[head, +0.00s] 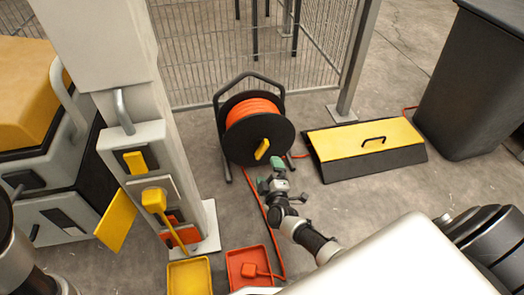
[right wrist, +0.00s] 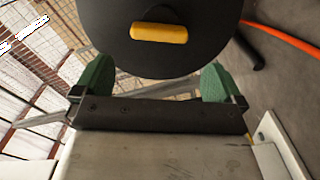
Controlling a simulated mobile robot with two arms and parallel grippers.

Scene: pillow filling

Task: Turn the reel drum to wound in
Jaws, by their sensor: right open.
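The reel drum (head: 236,146) is a black disc wound with orange cable, standing upright in a black tubular frame on the floor. A yellow handle (head: 262,149) sticks out of its front face. In the right wrist view the drum face (right wrist: 100,30) fills the top, with the yellow handle (right wrist: 159,33) across it. My right gripper (head: 272,175) is in front of the drum, low and to the right. Its green fingertips (right wrist: 158,82) are wide apart with nothing between them, short of the handle. My left gripper is not in view.
Orange cable (head: 262,208) runs from the reel along the floor to a red tray (head: 247,262) beside a yellow tray (head: 189,273). A post with yellow switch parts (head: 154,200) stands left. A yellow-topped black box (head: 365,145) lies right. Wire mesh fence (head: 230,50) stands behind.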

